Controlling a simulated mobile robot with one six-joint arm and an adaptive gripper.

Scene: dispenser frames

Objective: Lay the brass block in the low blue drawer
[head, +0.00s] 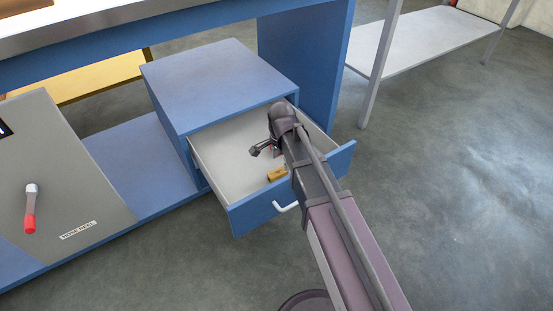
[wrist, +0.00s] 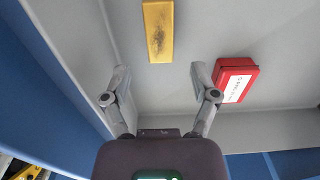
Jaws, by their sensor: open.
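The low blue drawer (head: 255,208) stands pulled open under the bench, with a pale grey inside. The brass block (head: 277,174) lies in it near the front panel, partly hidden by my arm in the head view. In the wrist view the brass block (wrist: 158,31) lies flat on the grey floor, beyond my fingertips and between their lines. My gripper (head: 262,150) is over the drawer; in the wrist view its two fingers (wrist: 158,75) are spread, with nothing between them.
A red box with a white label (wrist: 235,80) lies in the drawer beside the right finger. The drawer walls (wrist: 70,55) rise close around my gripper. A grey panel with a red-tipped handle (head: 30,208) stands at left.

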